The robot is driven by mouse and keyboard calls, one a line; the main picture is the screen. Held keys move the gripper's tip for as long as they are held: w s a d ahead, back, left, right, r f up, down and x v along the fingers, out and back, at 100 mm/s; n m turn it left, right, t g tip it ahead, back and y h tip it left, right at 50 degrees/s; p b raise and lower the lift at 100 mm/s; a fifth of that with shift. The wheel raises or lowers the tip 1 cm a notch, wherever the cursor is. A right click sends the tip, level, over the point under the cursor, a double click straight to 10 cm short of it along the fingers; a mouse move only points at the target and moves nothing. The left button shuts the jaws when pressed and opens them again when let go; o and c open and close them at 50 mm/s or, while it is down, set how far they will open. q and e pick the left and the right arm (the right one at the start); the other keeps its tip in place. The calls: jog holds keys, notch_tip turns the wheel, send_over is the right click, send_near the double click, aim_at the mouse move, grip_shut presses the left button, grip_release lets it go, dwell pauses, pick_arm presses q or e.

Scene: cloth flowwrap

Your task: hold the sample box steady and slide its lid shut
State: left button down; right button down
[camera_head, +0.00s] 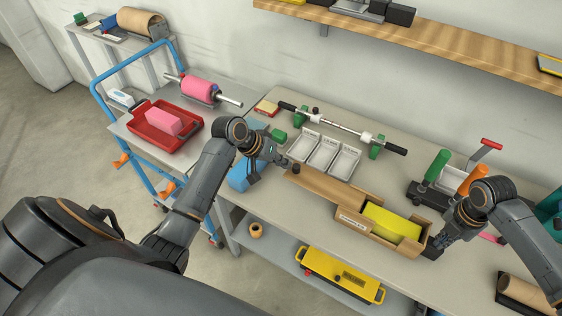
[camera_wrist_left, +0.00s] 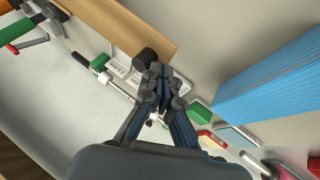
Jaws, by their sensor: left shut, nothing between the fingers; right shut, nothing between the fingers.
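The wooden sample box (camera_head: 381,236) sits on the table, partly open, with something yellow (camera_head: 393,220) showing inside. Its wooden lid (camera_head: 325,188) sticks out to the left, with a dark knob (camera_head: 296,168) near its left end. My left gripper (camera_head: 270,168) is shut and empty, just left of the knob. In the left wrist view the lid (camera_wrist_left: 128,28) and knob (camera_wrist_left: 145,58) show just beyond the shut fingers (camera_wrist_left: 160,75); I cannot tell whether they touch. My right gripper (camera_head: 440,243) is shut and empty beside the box's right end; contact with the box is unclear.
White trays (camera_head: 325,154) stand behind the lid. A rod on green supports (camera_head: 340,127) lies farther back. A blue block (camera_head: 238,178) is left of the lid, beside my left gripper. Green and orange-handled tools (camera_head: 436,166) stand behind my right gripper. A yellow case (camera_head: 340,275) is on the lower shelf.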

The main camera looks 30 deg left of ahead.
pick_arm(q)
jog(key=shift+d, duration=0.15)
pick_arm(e)
jog(key=shift+s+f, duration=0.25)
jog(key=shift+f, duration=0.05)
pick_arm(q)
send_near(350, 197)
jog(key=x, duration=0.5)
jog(key=shift+w+d+f, duration=0.1)
jog(key=shift+d, duration=0.05)
jog(key=s+a+r, duration=0.5)
jog(key=a+r, duration=0.3)
jog(key=shift+s, duration=0.4)
jog(key=shift+d, duration=0.1)
